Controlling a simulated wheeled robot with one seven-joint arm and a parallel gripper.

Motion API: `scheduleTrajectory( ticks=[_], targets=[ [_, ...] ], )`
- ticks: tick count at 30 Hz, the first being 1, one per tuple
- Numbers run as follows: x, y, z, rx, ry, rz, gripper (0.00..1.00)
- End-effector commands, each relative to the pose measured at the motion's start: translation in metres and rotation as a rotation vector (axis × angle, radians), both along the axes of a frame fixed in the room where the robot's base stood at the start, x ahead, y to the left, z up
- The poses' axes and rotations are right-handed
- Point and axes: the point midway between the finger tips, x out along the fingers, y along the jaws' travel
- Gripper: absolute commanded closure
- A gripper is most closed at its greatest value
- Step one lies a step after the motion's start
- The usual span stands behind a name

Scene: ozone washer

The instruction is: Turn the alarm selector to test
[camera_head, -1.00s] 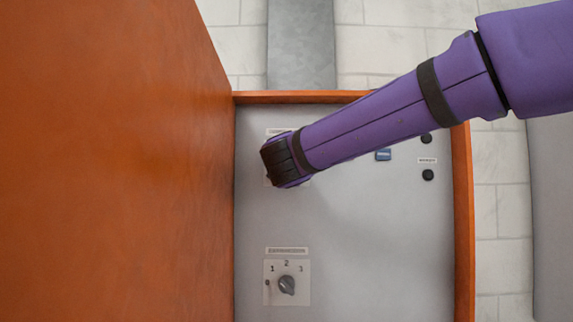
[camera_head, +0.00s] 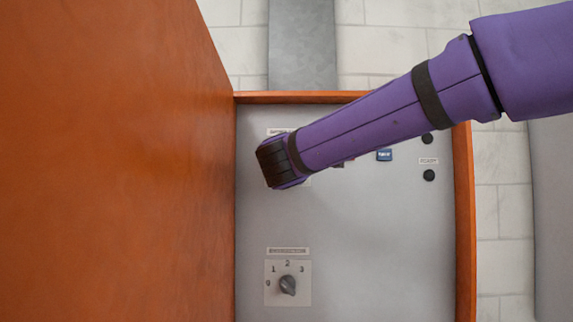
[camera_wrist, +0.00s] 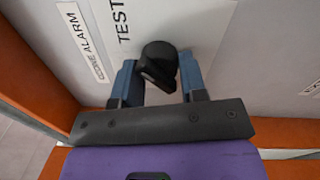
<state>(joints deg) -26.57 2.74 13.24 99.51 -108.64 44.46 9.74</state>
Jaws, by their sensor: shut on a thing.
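The alarm selector is a black knob (camera_wrist: 159,65) on a pale plate, seen in the wrist view. Its plate carries the word TEST (camera_wrist: 121,22), and a label strip (camera_wrist: 84,40) reading ALARM lies to the left. My gripper (camera_wrist: 160,78) has its two blue fingers on either side of the knob and is shut on it. In the head view my purple arm and the dark end of my gripper (camera_head: 274,163) cover the selector. Only part of its label shows there, so I cannot read its pointer position.
A second selector (camera_head: 288,285) marked 0 to 3 sits lower on the grey panel (camera_head: 370,240). A blue button (camera_head: 384,155) and black buttons (camera_head: 429,175) are to the right. A tall orange-brown wooden panel (camera_head: 110,160) stands close on the left. An orange rim borders the panel.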

Motion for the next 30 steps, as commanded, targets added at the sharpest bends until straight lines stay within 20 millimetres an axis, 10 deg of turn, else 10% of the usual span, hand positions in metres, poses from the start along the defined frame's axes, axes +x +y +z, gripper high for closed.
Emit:
scheduleTrajectory(
  ticks=[15, 16, 19, 30],
  targets=[
    [0.0002, 0.0, -0.0016, 0.022, 0.002, 0.0, 0.84],
    [0.0002, 0.0, -0.0016, 0.022, 0.003, 0.0, 0.58],
    [0.0002, 0.0, -0.0015, 0.021, 0.002, 0.0, 0.36],
    [-0.0052, 0.0004, -0.0006, 0.021, 0.0, 0.001, 0.36]
  ],
)
